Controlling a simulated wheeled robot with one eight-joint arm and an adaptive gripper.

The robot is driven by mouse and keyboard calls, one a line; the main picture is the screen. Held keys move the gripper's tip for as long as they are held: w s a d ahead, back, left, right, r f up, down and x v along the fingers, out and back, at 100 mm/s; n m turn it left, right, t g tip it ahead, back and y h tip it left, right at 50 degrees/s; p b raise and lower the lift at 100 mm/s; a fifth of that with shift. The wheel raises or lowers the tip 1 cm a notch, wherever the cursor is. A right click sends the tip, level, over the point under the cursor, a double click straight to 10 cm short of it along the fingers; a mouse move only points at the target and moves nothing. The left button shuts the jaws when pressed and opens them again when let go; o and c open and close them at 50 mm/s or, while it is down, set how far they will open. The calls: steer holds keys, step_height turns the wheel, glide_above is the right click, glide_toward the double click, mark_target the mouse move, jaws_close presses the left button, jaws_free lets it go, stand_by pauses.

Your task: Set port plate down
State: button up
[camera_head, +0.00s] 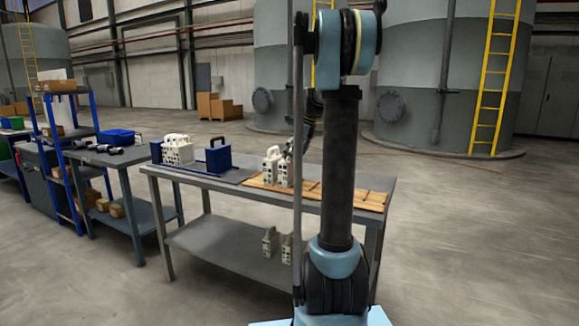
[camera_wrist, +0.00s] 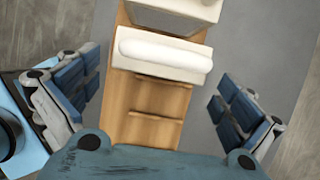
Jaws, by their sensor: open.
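In the wrist view a white port plate (camera_wrist: 160,52) with a rounded handle bar stands on a wooden slotted rack (camera_wrist: 155,130). My gripper (camera_wrist: 156,75) is open, with one blue-padded finger on each side of this plate and apart from it. A second white plate (camera_wrist: 178,10) stands just beyond it, cut off by the frame's top. In the head view the two white plates (camera_head: 271,165) stand upright on the left part of the wooden rack (camera_head: 373,199) on the table. My arm hides my fingers and part of the rack there.
A blue-ended press frame (camera_head: 218,158) with white plates (camera_head: 178,150) stands at the table's left on a dark mat. More white plates (camera_head: 270,241) stand on the table's lower shelf (camera_head: 215,243). The rack's right part looks bare. A side bench (camera_head: 110,158) stands left.

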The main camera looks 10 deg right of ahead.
steer(key=v, duration=0.6)
steer(key=s+a+f+n, duration=0.1)
steer(key=s+n, duration=0.2)
steer(key=s, duration=0.3)
steer(key=s+a+f+n, duration=0.2)
steer(key=s+n, duration=0.2)
steer(key=s, duration=0.3)
steer(key=s+f+n+h, duration=0.1)
steer(key=s+f+n, duration=0.8)
steer(key=s, duration=0.5)
steer(key=s+f+n+h, duration=0.2)
steer(key=s+f+n, duration=0.7)
steer(key=s+f, duration=0.3)
steer(key=s+a, duration=0.1)
steer(key=s, duration=0.1)
steer(key=shift+s+f+h, duration=0.25)
steer(key=shift+s+h, duration=0.05)
